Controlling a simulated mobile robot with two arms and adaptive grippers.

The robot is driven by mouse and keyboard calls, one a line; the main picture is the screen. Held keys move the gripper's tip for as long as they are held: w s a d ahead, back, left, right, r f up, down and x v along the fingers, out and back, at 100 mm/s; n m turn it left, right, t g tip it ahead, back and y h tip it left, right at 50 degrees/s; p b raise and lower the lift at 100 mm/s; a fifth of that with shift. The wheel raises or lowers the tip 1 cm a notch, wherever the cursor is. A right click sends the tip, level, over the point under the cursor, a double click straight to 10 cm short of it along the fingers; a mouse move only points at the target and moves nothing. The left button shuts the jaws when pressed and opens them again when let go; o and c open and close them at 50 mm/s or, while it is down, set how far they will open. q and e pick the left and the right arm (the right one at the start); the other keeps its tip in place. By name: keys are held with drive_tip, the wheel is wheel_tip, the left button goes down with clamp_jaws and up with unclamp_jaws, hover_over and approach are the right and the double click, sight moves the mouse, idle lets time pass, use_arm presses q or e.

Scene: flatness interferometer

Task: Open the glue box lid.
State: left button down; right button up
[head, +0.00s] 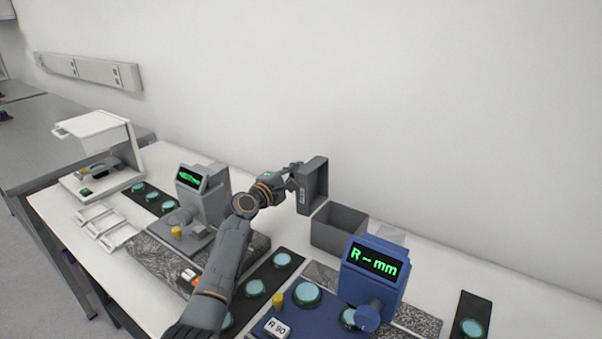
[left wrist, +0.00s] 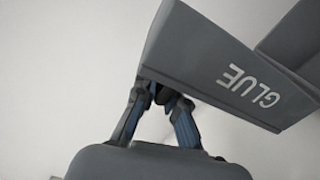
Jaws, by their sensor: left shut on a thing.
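The grey glue box (head: 338,233) stands open on the white bench in the head view, its inside showing. My left gripper (head: 297,176) is at the lid's left side. In the left wrist view the gripper (left wrist: 165,88) is shut on the lid's edge. My right gripper is in neither view.
A blue instrument (head: 372,270) reading "R – mm" stands in front of the box, and a grey instrument (head: 203,195) stands left of my arm. Dark strips with several teal discs (head: 283,260) lie on the bench. The wall (head: 430,120) rises behind the bench.

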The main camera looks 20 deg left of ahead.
use_arm(q)
drive_tip(key=shift+a+f+n, duration=0.15)
drive_tip(key=shift+a+n, duration=0.05)
drive_tip(key=shift+n, duration=0.1)
drive_tip(key=c, duration=1.4)
unclamp_jaws()
drive_tip(key=s, duration=0.4)
drive_tip(key=s+a, duration=0.1)
drive_tip(key=s, duration=0.3)
drive_tip(key=s+a, duration=0.1)
drive_tip(key=s, duration=0.2)
drive_tip(key=shift+s+a, duration=0.15)
drive_tip(key=shift+s, duration=0.25)
